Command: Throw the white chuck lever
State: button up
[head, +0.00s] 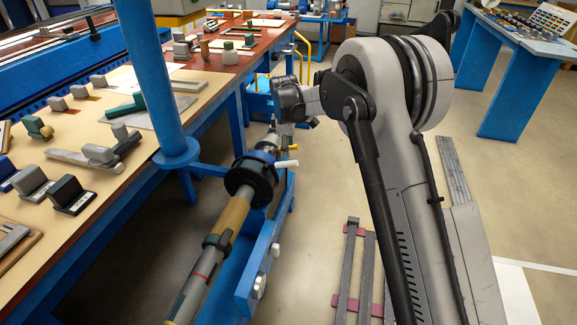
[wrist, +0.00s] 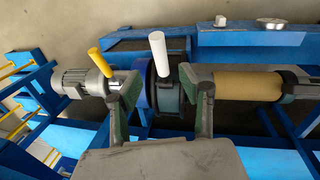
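The white chuck lever (wrist: 159,56) sticks up from the dark chuck (wrist: 170,98) in the wrist view. In the head view the white lever (head: 287,164) points right from the black chuck ring (head: 240,182). My gripper (wrist: 163,88) is open, its two green-grey fingers well apart, one to each side of the chuck and the lever's base in the picture. Nothing is seen between the fingers but the chuck and lever behind them. Contact cannot be told. In the head view my arm's wrist is above and beyond the chuck, and the fingertips are not clear.
A yellow lever (wrist: 100,62) stands left of the white one, near the grey motor (wrist: 82,83). A tan winding tube (wrist: 247,86) extends right from the chuck. The blue machine frame (head: 265,255) runs below. A workbench (head: 60,150) with many parts stands at the left.

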aim_at(289, 164)
jog(key=f, duration=0.3)
jog(key=w+f+b, duration=0.1)
jog(key=f, duration=0.6)
jog(key=shift+w+d+b, duration=0.15)
jog(key=shift+w+b, duration=0.15)
jog(key=shift+w, duration=0.1)
jog(key=shift+r, duration=0.1)
jog(key=shift+c, duration=0.2)
grip_shut()
